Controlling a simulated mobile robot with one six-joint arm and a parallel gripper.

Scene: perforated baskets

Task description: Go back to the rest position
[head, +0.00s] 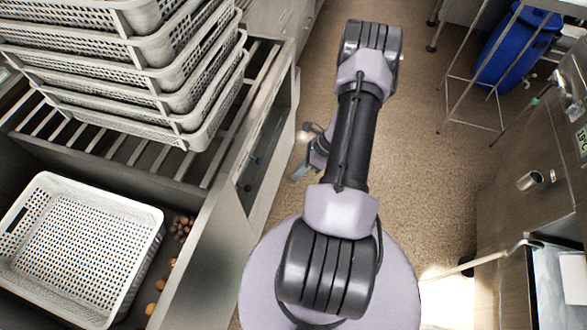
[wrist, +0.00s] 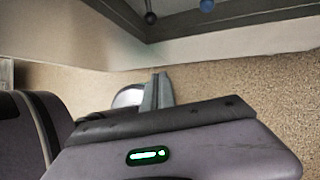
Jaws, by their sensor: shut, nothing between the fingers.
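My gripper (head: 299,172) shows in the head view at the left of my folded arm, above the floor beside the counter. It is partly hidden behind my own arm. In the wrist view the fingers (wrist: 157,92) are together with nothing between them, in front of the floor. My arm stands over my round base, its upper part reaching away toward the top of the head view.
A white perforated basket (head: 148,222) sits in the counter's bin at left, with several small round items beside it. Stacked baskets (head: 185,125) stand on a slatted rack behind. A blue bin (head: 515,45) is at top right. The floor (head: 430,170) between the counters is open.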

